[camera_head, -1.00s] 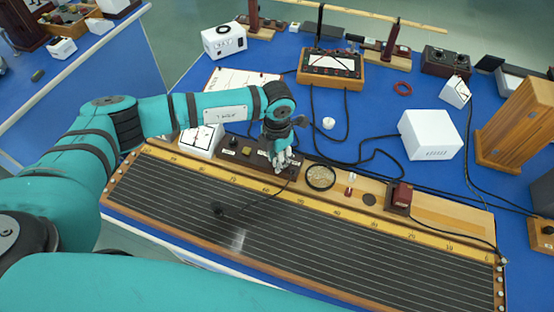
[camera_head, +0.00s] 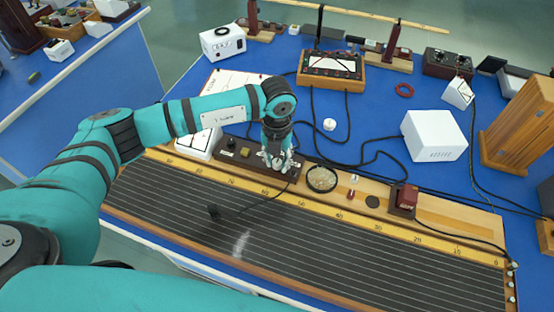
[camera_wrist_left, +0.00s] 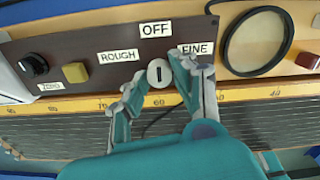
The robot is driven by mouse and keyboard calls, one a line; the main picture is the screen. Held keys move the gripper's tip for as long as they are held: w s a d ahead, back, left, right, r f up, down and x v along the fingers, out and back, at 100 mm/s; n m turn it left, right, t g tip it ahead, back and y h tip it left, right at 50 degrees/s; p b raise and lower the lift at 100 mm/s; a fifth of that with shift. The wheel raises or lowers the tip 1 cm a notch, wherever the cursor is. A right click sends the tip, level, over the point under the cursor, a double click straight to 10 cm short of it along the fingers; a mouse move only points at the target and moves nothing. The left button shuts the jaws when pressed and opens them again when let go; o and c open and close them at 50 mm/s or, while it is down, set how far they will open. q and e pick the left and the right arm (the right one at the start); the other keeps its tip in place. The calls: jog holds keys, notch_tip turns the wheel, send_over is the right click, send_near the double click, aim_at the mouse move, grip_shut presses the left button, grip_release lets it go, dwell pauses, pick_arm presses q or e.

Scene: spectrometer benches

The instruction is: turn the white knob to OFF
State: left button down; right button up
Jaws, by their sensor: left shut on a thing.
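The white knob (camera_wrist_left: 160,73) is on the dark control panel (camera_wrist_left: 110,30), between the ROUGH label (camera_wrist_left: 118,56) on its left and the FINE label (camera_wrist_left: 195,49) on its right. The OFF label (camera_wrist_left: 156,30) is above it. A dark line on the knob's face runs roughly up and down in the left wrist view, its upper end towards OFF. My left gripper (camera_wrist_left: 160,82) is shut on the knob, one finger on each side. In the head view my left gripper (camera_head: 278,162) hides the knob.
A black knob (camera_wrist_left: 33,65) and a yellow button (camera_wrist_left: 75,72) are on the panel's left part. A round black-rimmed lens (camera_head: 322,179) is just right of the panel. A long scale with dark wires (camera_head: 300,225) lies in front, with a black cable across it.

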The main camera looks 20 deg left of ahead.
aim_at(277, 162)
dwell(0.5)
pick_arm(q)
jog(key=c, duration=1.1)
grip_release()
jog(key=shift+o, duration=0.2)
jog(key=shift+r, duration=0.1)
notch_tip(277, 162, up, 12)
jog(key=shift+s, duration=0.1)
